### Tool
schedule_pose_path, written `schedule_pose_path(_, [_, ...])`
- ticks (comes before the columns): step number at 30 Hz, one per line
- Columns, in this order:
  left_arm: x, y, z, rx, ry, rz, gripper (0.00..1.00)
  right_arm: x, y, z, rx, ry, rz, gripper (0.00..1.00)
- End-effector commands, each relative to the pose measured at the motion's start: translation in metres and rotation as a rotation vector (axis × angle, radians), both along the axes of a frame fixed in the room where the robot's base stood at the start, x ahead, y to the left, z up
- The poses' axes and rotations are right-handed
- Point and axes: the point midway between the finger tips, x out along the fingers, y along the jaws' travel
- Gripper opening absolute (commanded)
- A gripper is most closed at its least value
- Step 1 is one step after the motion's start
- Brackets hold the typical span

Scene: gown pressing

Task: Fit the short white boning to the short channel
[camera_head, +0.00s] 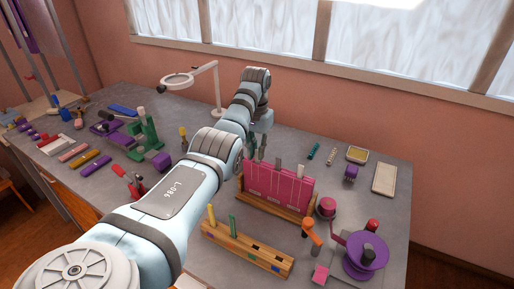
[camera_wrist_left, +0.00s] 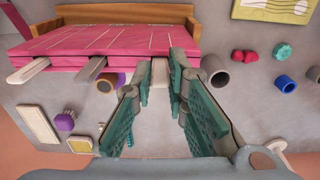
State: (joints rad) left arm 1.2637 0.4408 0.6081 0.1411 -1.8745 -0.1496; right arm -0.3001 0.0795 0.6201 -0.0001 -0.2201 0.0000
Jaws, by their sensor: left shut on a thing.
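The pink panel (camera_head: 275,189) stands upright in a wooden holder with channels along it; in the left wrist view the panel (camera_wrist_left: 100,38) lies at upper left. A short white boning (camera_wrist_left: 159,74) is between my left gripper's fingertips (camera_wrist_left: 160,70). Its far end meets the panel's edge; I cannot tell how deep it sits in a channel. In the head view my left gripper (camera_head: 256,146) is at the panel's top left, partly hidden by my arm. A grey boning (camera_wrist_left: 91,68) and another white boning (camera_wrist_left: 29,70) stick out of other channels. My right gripper is not in view.
A wooden rack (camera_head: 247,250) with a yellow and a green piece stands in front of the panel. A purple spool (camera_head: 366,254) and an orange-headed tool (camera_head: 311,232) are at right. A magnifier lamp (camera_head: 216,92) stands behind. Shallow trays (camera_head: 384,179) lie at the back right.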

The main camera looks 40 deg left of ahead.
Motion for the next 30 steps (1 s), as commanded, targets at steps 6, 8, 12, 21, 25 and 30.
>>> schedule_pose_path(6, [0.0,0.0,-0.002,0.0,0.0,0.0,0.0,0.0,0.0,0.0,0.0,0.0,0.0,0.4])
schedule_pose_path(8, [0.0,0.0,-0.002,0.0,0.0,0.0,0.0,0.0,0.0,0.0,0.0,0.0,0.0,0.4])
schedule_pose_path(12, [0.0,0.0,-0.002,0.0,0.0,0.0,0.22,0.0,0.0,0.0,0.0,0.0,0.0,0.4])
schedule_pose_path(21, [0.0,0.0,-0.002,0.0,0.001,0.0,0.37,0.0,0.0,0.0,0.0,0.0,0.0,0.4])
schedule_pose_path(25, [0.0,0.0,0.0,0.0,0.001,0.0,0.37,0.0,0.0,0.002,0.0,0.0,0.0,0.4])
schedule_pose_path(30, [-0.001,0.0,0.014,0.0,0.001,0.0,0.37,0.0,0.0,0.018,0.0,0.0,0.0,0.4])
